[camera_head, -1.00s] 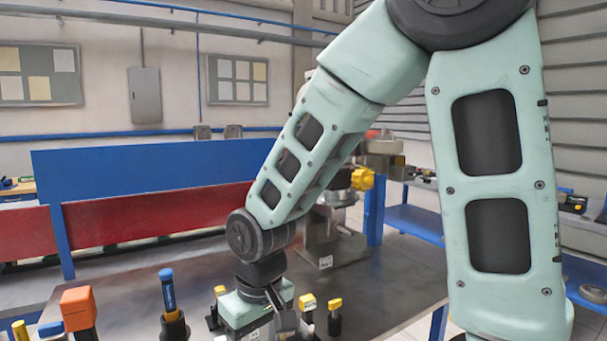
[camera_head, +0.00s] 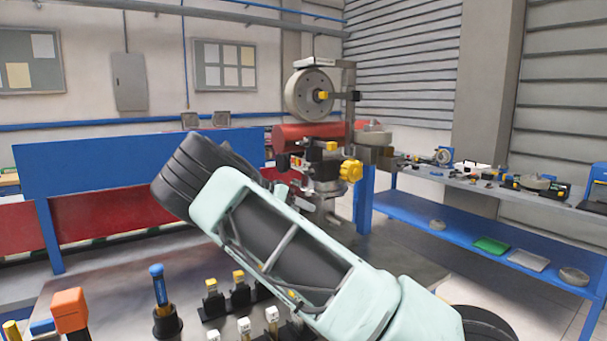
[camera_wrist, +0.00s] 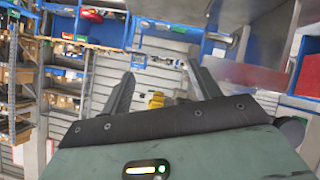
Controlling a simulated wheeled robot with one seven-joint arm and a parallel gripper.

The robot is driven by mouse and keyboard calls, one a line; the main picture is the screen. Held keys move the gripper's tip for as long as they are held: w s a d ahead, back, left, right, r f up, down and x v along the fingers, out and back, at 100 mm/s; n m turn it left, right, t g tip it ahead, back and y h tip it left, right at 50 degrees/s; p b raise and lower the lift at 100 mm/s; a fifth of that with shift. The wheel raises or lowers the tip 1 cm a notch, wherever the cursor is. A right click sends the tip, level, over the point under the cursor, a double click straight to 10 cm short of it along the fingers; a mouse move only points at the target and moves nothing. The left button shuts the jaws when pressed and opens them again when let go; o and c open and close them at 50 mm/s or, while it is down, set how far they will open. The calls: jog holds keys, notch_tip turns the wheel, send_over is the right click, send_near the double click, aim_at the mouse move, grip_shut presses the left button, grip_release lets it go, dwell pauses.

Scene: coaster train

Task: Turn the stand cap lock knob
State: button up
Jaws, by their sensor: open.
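A machine stand (camera_head: 318,190) rises at the far side of the workbench in the head view. It carries a large yellow lobed knob (camera_head: 351,172) on its right and a smaller yellow knob (camera_head: 331,146) above. A third yellow knob (camera_head: 322,96) is at the wheel's hub. I cannot tell which is the stand cap lock knob. My gripper (camera_wrist: 160,77) is open and empty in the wrist view. A yellow part (camera_wrist: 156,100) shows between its fingers, apart from them. In the head view my forearm covers the stand's lower left, and my fingers cannot be made out.
The dark workbench (camera_head: 90,290) holds an orange-headed tool (camera_head: 71,310), a blue-handled tool (camera_head: 159,286) and several yellow- and white-topped pieces in front. A blue panel (camera_head: 130,160) stands behind. A blue side bench (camera_head: 480,225) with loose parts is at the right.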

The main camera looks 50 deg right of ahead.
jog(key=w+a+r+m+h, duration=0.2)
jog(key=w+a+r+h, duration=0.2)
jog(key=w+r, duration=0.15)
jog(key=m+h, duration=0.2)
send_near(305, 173)
jog(key=p+x, duration=0.7)
jog(key=x, duration=0.1)
jog(key=shift+s+d+r, duration=0.15)
jog(key=shift+d+n, duration=0.3)
jog(key=shift+d, duration=0.15)
jog(key=shift+s, duration=0.1)
jog(key=c, duration=1)
